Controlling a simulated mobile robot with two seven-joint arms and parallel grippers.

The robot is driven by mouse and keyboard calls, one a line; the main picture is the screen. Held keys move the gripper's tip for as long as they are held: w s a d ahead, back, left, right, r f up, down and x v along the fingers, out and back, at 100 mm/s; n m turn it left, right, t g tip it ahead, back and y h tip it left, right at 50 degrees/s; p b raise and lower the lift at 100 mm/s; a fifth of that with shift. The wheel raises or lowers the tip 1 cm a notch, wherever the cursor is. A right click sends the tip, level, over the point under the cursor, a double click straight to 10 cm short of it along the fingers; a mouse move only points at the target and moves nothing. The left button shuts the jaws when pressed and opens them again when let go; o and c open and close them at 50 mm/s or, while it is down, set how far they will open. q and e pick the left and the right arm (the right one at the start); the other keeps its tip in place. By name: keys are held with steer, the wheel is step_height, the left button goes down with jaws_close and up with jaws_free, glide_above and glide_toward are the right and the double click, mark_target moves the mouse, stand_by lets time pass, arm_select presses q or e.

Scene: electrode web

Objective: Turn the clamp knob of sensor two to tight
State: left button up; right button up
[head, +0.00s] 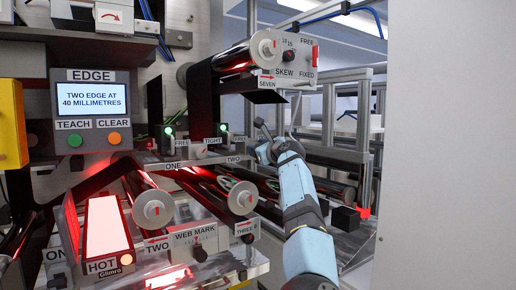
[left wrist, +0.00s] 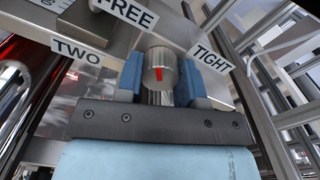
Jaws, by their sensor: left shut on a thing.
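The clamp knob (left wrist: 153,58) of sensor two is a ribbed metal cylinder with a red mark in the left wrist view. It sits between the label FREE (left wrist: 126,12) at upper left and the label TIGHT (left wrist: 212,60) at right. The red mark lies on its near face, between the fingers; I cannot tell that it points at either label. My left gripper (left wrist: 160,82) is shut on the knob, one blue finger on each side. In the head view my left gripper (head: 265,148) is right of the plate marked TWO (head: 233,159) and hides this knob. My right gripper is not in view.
A display (head: 91,99) reads "TWO EDGE AT 40 MILLIMETRES", above TEACH and CLEAR buttons. Sensor one's plate (head: 173,166) is to the left. Rollers and a HOT-marked box (head: 107,228) lie below. A skew unit (head: 290,60) hangs above. Metal frame bars stand at right.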

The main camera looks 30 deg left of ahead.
arm_select(q)
steer(key=shift+r+m+p, duration=0.1)
steer(key=shift+m+p, duration=5.1)
steer(key=shift+m, duration=2.9)
steer(key=o, duration=0.9)
steer(key=shift+d, duration=0.1)
